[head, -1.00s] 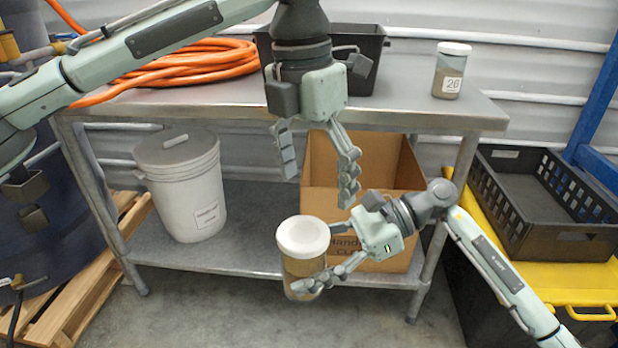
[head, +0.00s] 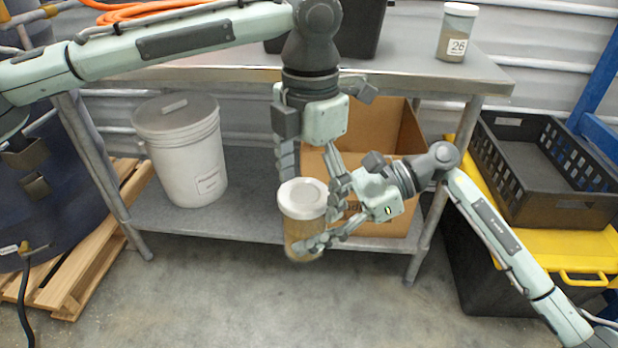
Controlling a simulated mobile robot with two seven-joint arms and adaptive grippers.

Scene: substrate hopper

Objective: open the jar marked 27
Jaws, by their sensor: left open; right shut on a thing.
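A jar (head: 298,228) with tan contents and a closed white lid (head: 303,198) is held upright in front of the table; no number shows on its visible side. My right gripper (head: 322,226) is shut on this jar's body from the right. My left gripper (head: 312,182) is open and points down, its fingers close above and around the back of the lid. I cannot tell whether they touch it. A second white-lidded jar (head: 457,32), labelled 26, stands on the right end of the steel table.
The steel table (head: 420,68) carries a black bin (head: 358,30) and an orange hose (head: 150,10). A white bucket (head: 183,150) and an open cardboard box (head: 385,228) stand on its lower shelf. A black crate (head: 560,205) sits at right. The floor in front is clear.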

